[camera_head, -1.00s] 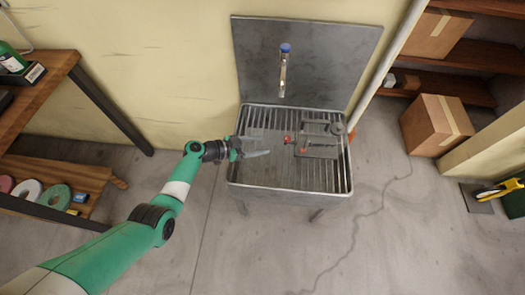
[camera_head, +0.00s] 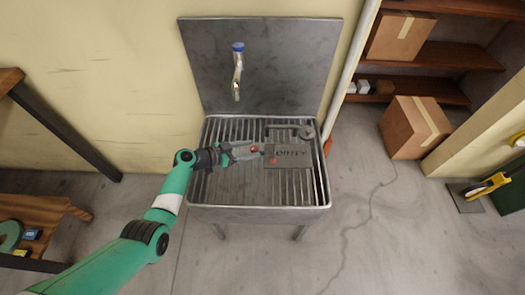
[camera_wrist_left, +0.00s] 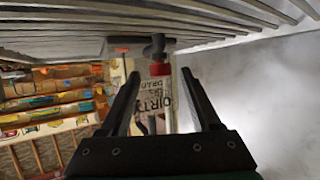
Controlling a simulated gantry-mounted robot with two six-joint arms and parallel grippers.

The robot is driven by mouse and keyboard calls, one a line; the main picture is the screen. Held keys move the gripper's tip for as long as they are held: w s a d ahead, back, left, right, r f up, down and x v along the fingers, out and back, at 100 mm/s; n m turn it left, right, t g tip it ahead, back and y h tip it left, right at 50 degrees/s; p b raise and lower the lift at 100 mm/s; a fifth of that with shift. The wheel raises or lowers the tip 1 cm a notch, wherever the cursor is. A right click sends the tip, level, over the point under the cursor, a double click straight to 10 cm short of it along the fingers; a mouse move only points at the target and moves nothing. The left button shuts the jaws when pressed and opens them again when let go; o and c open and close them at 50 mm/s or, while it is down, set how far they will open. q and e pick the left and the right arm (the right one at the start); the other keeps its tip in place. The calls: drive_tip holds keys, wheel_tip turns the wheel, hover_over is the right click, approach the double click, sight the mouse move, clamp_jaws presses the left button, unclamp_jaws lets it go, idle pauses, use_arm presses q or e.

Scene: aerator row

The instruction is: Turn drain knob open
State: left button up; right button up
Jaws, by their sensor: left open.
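A grey plate marked "DIRTY" (camera_head: 294,157) is in the metal sink (camera_head: 262,213), with a red knob (camera_head: 255,149) at its left end. A second red part (camera_head: 273,161) shows on the plate's lower left. My left gripper (camera_head: 246,152) is open, its fingers reaching right to the red knob. In the left wrist view the red knob (camera_wrist_left: 160,69) sits in the gap between the fingertips, with lettering behind it. I cannot tell whether a finger touches it. Which red part is the drain knob is not clear. My right gripper is not in view.
A tap with a blue top (camera_head: 238,70) hangs on the backplate above the sink. A grey disc (camera_head: 306,132) is at the plate's upper right. A pipe (camera_head: 349,75) runs up at the right. A cardboard box (camera_head: 412,127) and shelves stand further right.

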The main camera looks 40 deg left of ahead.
use_arm(q)
drive_tip(key=shift+w+f, duration=0.1)
drive_tip(key=shift+w, duration=0.1)
drive_tip(key=shift+s, duration=0.2)
drive_tip(key=shift+c, duration=0.5)
clamp_jaws()
